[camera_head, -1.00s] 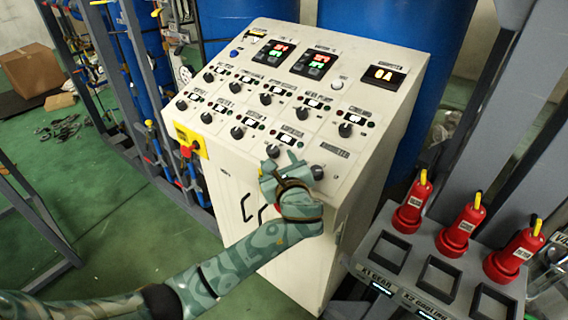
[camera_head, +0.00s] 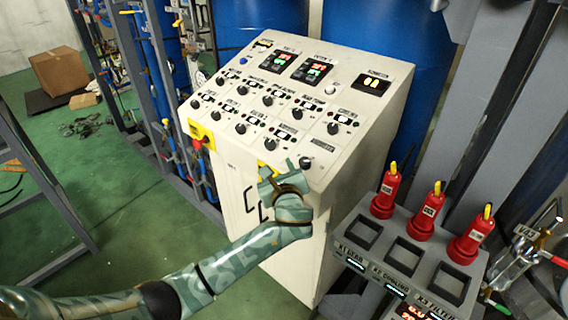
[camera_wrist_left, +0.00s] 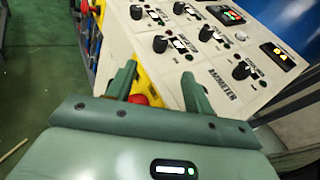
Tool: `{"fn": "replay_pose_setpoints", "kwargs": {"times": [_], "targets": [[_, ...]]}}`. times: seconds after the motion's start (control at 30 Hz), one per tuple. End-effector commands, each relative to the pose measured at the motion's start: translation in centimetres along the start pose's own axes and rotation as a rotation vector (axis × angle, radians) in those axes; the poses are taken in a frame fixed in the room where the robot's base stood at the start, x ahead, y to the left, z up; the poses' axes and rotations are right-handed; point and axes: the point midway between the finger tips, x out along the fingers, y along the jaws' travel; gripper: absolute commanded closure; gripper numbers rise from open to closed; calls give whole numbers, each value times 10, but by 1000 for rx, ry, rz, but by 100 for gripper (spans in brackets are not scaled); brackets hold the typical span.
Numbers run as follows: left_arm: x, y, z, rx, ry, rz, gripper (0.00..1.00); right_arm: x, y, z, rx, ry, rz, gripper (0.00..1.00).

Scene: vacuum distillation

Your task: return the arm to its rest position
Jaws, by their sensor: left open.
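My left gripper (camera_head: 277,170) is open and empty in the head view, at the lower front edge of the white control cabinet (camera_head: 235,190). The gripper is beside the lowest right black knob (camera_head: 305,162) and apart from it. In the left wrist view, the two green fingers (camera_wrist_left: 160,86) stand apart with the sloped panel beyond them. A yellow part (camera_wrist_left: 150,84) with a red round piece (camera_wrist_left: 139,99) shows between and behind the fingers. My left arm reaches in from the lower left. My right gripper is in neither view.
A grey rack (camera_head: 400,228) with red yellow-tipped holders (camera_head: 427,212) stands close on the right. A yellow box (camera_head: 200,133) with a red switch is on the cabinet's left. Blue drums (camera_head: 375,45) stand behind. Green floor (camera_head: 130,215) on the left is largely open.

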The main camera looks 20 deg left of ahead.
Motion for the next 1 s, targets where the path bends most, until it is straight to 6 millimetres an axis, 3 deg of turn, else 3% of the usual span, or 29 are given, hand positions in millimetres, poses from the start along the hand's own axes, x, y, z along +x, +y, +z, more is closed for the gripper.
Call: {"fn": "replay_pose_setpoints", "kwargs": {"times": [0.17,0.27,0.4,0.53,0.7,1.0], "targets": [[-2,2,-2,-13,8,2,48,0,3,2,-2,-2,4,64],[-16,17,-17,-125,67,24,48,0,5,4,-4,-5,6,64],[-64,71,-50,-512,229,141,48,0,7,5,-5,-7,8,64],[-108,123,-61,-863,320,290,48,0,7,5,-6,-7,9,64],[-150,172,-59,-1171,352,445,48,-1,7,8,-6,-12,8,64],[-210,234,-35,-1552,319,656,48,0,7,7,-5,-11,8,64]]}}
